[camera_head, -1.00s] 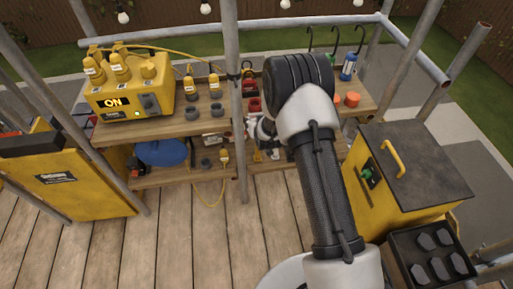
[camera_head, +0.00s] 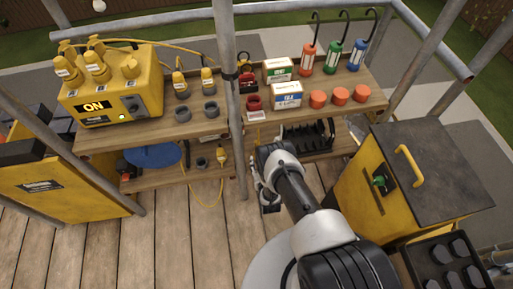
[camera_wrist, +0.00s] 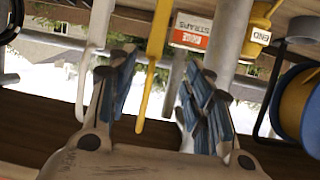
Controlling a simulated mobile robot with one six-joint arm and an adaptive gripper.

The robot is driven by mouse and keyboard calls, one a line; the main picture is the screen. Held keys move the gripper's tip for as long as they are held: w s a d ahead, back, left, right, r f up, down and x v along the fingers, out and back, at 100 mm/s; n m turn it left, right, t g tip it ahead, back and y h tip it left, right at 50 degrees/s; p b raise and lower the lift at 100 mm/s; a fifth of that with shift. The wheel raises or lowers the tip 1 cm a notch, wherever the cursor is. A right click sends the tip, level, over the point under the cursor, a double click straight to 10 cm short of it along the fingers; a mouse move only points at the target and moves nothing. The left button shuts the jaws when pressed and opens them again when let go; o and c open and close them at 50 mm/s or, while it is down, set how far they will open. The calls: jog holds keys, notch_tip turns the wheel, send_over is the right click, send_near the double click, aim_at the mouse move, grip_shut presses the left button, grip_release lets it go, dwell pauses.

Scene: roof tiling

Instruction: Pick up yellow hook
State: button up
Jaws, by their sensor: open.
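The yellow hook is a long thin yellow bar (camera_wrist: 150,85) in the middle of the wrist view. It runs from the top edge down between my two finger pads, and its lower end is free. My gripper (camera_wrist: 160,72) is open, with one finger on each side of the bar, and I see no clear contact. In the head view my gripper (camera_head: 266,200) is low in front of the shelf, right of the upright pole. The yellow hook cannot be made out there.
A white hook-like bar (camera_wrist: 97,45) hangs close to the left finger. An upside-down straps label (camera_wrist: 191,30), a yellow END tag (camera_wrist: 256,38) and a blue reel (camera_wrist: 300,110) are to the right. A scaffold pole (camera_head: 231,100) stands left of my gripper. A yellow box (camera_head: 400,180) stands right.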

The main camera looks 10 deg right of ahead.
jog(key=b+x, duration=0.7)
jog(key=x, duration=0.7)
jog(key=shift+d, duration=0.4)
jog(key=shift+w+f, duration=0.1)
jog(key=shift+f, duration=0.05)
grip_shut()
